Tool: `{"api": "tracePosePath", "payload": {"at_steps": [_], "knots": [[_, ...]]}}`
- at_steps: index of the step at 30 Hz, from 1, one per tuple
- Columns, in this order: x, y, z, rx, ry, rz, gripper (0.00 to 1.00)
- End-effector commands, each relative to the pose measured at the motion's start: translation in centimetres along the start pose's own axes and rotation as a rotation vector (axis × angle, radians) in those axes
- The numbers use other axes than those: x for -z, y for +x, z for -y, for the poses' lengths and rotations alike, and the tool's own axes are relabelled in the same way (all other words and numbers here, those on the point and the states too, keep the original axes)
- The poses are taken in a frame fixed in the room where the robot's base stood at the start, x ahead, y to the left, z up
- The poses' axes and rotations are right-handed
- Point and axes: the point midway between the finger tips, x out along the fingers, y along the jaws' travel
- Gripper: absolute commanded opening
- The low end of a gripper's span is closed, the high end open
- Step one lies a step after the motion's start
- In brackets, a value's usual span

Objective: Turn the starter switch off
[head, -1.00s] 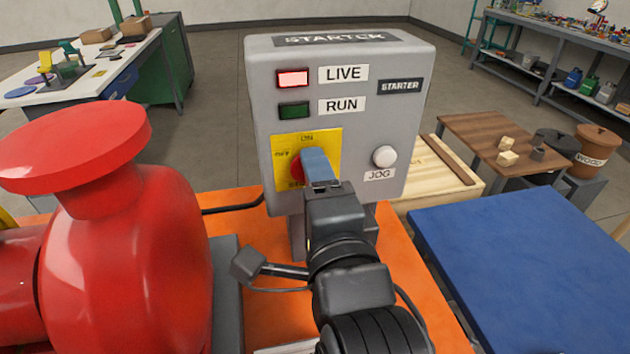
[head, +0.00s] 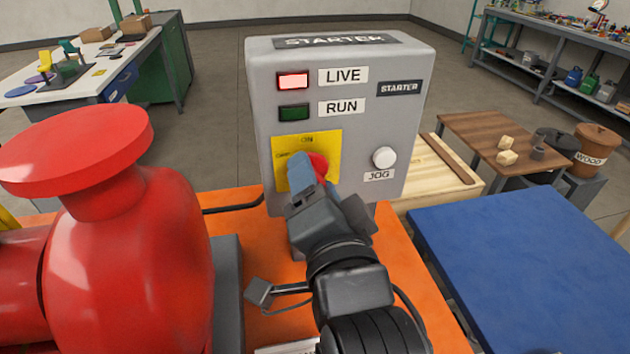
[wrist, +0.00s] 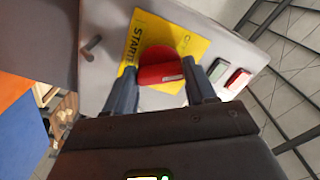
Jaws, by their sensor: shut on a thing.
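The starter switch is a red knob (head: 318,165) on a yellow plate (head: 330,145) on the front of the grey starter box (head: 345,60). The plate reads ON at the top; its left label is partly covered. My gripper (head: 306,170) is at the knob, rolled over to one side, and hides its lower left part. In the wrist view the red knob (wrist: 162,66) sits between the two fingers of my gripper (wrist: 165,84), which are shut on it. The LIVE lamp (head: 293,81) glows light red; the RUN lamp (head: 294,112) is dark green.
A white JOG button (head: 384,157) is right of the switch. A large red pump body (head: 125,260) stands close on the left, on the orange skid (head: 400,270). A blue surface (head: 530,260) and a brown table (head: 475,128) are to the right.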

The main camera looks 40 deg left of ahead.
Motion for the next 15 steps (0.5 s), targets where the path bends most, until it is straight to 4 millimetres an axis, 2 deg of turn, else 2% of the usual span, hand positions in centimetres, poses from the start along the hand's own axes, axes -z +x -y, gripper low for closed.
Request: {"api": "tracePosePath", "payload": {"at_steps": [15], "knots": [[-0.01,-0.01,-0.24,-0.004,-0.491,0.001,0.25]]}}
